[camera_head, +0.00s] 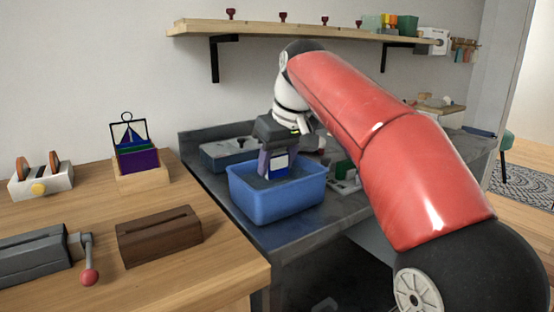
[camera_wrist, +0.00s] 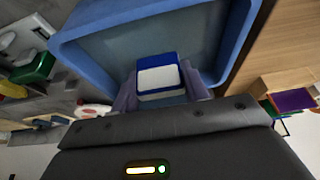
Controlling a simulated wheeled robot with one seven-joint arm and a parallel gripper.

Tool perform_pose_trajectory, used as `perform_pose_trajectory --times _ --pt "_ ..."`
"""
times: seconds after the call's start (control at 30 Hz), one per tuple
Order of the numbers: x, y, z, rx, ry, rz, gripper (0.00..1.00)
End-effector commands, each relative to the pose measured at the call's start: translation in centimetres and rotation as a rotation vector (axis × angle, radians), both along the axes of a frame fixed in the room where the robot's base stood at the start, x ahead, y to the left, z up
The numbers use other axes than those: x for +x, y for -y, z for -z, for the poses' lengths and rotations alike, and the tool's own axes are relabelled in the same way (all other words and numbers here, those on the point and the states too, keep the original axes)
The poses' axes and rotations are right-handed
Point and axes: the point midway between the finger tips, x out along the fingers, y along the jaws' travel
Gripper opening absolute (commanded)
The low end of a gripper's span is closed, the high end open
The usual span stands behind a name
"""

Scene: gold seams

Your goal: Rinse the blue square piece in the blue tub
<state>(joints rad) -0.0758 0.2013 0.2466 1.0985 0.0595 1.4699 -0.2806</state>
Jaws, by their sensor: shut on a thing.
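The blue tub (camera_head: 277,206) stands on the grey counter, and its wall also shows in the wrist view (camera_wrist: 95,75). My gripper (camera_head: 275,168) points down over the tub. It is shut on the blue square piece (camera_head: 279,163), which has a white face. In the wrist view the piece (camera_wrist: 158,78) sits between the two fingers of my gripper (camera_wrist: 160,95), with the tub floor behind it. The lower end of the piece is at about the height of the tub's rim in the head view. I cannot tell whether it touches any water.
A dark wooden slotted block (camera_head: 158,238), a grey vise (camera_head: 35,258) and a wooden holder with coloured pieces (camera_head: 142,176) are on the wooden table at left. A grey-blue box (camera_head: 226,153) is behind the tub. A shelf (camera_head: 240,29) runs above.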

Motion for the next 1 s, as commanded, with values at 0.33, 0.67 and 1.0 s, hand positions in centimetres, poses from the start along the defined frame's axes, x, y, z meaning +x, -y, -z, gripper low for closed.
perform_pose_trajectory --times 0.33,0.67,1.0 --pt "0.0 0.0 3.7 0.0 0.0 0.0 0.2" --pt "0.0 0.0 4.8 0.0 0.0 0.0 0.2" --pt "0.0 0.0 4.8 0.0 0.0 0.0 0.2"
